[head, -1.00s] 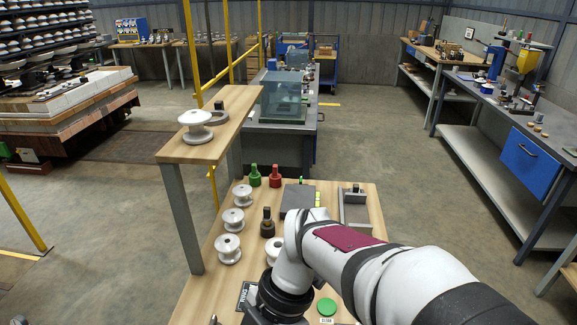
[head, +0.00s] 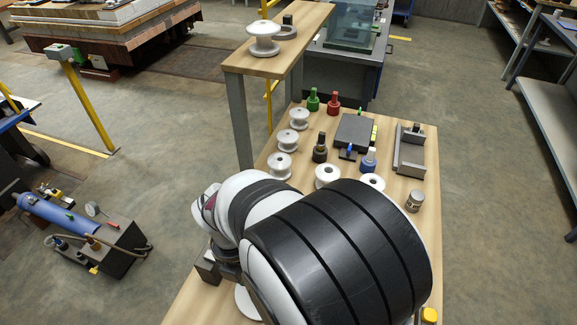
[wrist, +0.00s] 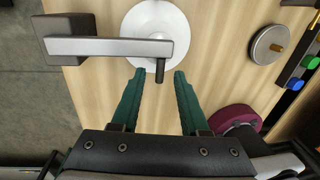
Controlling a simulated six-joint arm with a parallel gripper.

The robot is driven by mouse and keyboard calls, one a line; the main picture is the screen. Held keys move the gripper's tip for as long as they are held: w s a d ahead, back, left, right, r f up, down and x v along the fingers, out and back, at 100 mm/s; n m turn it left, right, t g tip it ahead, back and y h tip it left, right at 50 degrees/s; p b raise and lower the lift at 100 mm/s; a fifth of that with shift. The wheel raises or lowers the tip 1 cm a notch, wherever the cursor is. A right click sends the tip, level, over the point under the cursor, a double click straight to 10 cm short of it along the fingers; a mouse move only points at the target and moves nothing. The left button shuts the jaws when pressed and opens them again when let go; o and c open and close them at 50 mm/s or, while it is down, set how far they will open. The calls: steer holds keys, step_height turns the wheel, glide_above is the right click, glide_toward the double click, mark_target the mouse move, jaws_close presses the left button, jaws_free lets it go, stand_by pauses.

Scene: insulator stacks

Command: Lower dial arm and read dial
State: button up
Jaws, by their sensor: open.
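In the wrist view, a grey dial arm (wrist: 110,47) reaches right from a dark block (wrist: 68,30). A short dark pin (wrist: 160,72) hangs from its right end. A white round insulator (wrist: 157,18) lies beneath the arm's right end; whether they touch I cannot tell. My gripper (wrist: 159,76) has two green fingers, apart and empty, with the pin's tip between the fingertips. I see no readable dial face. In the head view my own arm hides the gripper, and part of a white disc (head: 243,302) shows on the bench below it.
In the wrist view, a grey disc with a brass stub (wrist: 270,44) and a maroon round thing (wrist: 236,119) lie right. In the head view, several white spools (head: 291,139), a dark flat box (head: 354,133) and a raised shelf (head: 262,66) stand beyond my arm on the wooden bench.

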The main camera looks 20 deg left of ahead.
steer(key=shift+f, duration=0.35)
jaws_close()
stand_by(1.2)
